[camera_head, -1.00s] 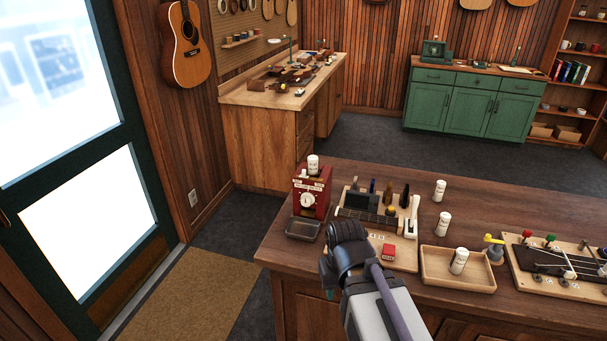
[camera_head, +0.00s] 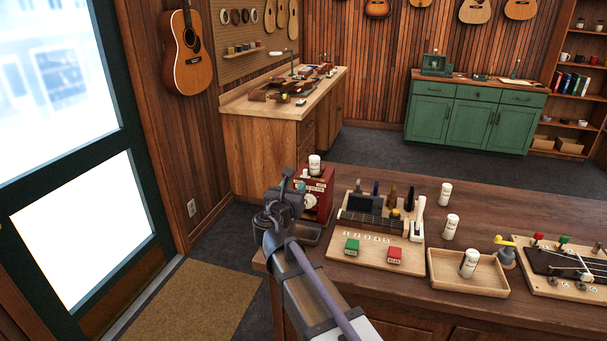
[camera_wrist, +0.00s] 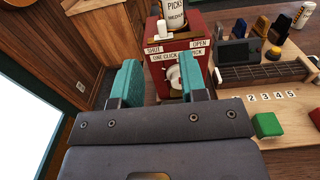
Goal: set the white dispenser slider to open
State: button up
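The red dispenser (camera_head: 325,186) stands at the left end of the wooden counter with a white pick bottle (camera_head: 314,165) on top. In the wrist view the dispenser (camera_wrist: 205,66) has a SHUT label (camera_wrist: 153,50) on the left and an OPEN label (camera_wrist: 200,43) on the right. A small white slider tab (camera_wrist: 162,27) sits just above the labels, nearer SHUT. A round white knob (camera_wrist: 176,76) is below. My gripper (camera_wrist: 162,80) is open and empty, its teal fingers apart in front of the dispenser. In the head view my gripper (camera_head: 288,192) partly hides the dispenser's left side.
Right of the dispenser is a wooden board (camera_head: 345,253) with a green block (camera_head: 352,246), a red block (camera_head: 394,255) and a dark fretboard piece. A wooden tray (camera_head: 440,280) holds a white bottle (camera_head: 468,263). Two more white bottles stand behind the tray.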

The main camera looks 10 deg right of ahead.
aim_at(305, 171)
jog(key=x, duration=0.9)
jog(key=shift+w+d, duration=0.15)
jog(key=shift+d, duration=0.05)
jog(key=shift+c, duration=0.3)
grip_shut()
